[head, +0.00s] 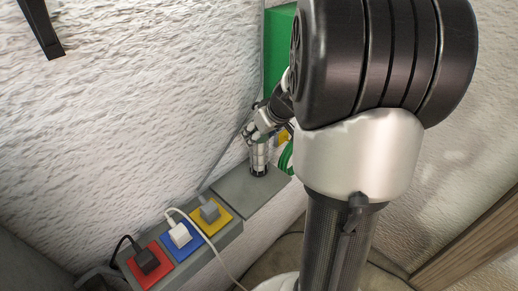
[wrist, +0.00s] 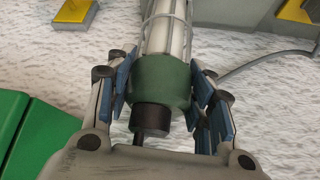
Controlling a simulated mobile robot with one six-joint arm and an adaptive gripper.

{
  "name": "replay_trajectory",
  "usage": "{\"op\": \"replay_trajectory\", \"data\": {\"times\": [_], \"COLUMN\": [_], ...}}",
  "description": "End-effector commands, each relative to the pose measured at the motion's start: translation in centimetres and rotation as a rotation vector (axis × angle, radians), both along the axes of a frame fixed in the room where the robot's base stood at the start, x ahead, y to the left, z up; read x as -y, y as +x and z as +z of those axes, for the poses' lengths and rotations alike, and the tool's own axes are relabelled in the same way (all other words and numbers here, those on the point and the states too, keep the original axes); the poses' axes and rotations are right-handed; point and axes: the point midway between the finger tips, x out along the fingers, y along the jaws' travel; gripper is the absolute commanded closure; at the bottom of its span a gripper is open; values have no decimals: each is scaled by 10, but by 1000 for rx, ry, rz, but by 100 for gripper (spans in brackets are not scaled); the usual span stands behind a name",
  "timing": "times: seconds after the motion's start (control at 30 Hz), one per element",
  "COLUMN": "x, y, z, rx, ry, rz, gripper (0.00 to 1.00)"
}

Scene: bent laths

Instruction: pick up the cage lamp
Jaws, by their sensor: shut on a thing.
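The cage lamp (wrist: 165,40) shows in the wrist view as a white tube in a wire cage, with a green collar and a black cap. My gripper (wrist: 162,88) is shut on the green collar, a blue-padded finger on each side. In the head view my gripper (head: 262,128) is at the upper end of the lamp (head: 258,157), which stands upright over a grey ledge (head: 235,190). I cannot tell whether its dark lower end touches the ledge. The lamp's far end is out of the wrist view.
Red (head: 150,280), blue (head: 185,250) and yellow (head: 222,216) socket plates with plugs lie left along the ledge. A white cable (head: 218,258) hangs off its front. A green box (head: 276,45) stands behind, near a rough white wall (head: 130,110). My arm hides much of the right side.

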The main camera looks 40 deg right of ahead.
Motion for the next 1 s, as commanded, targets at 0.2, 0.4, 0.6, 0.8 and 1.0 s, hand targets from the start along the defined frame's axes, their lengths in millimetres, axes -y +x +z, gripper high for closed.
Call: {"op": "replay_trajectory", "data": {"times": [0.2,0.4,0.6,0.8,1.0], "x": [0,0,0,1,1], "y": [0,0,1,1,1], "z": [0,0,1,19,67], "rx": [0,0,2,6,7], "ry": [0,0,-2,-4,-7], "rz": [0,0,-1,0,1], "gripper": [100,100,100,100,100]}}
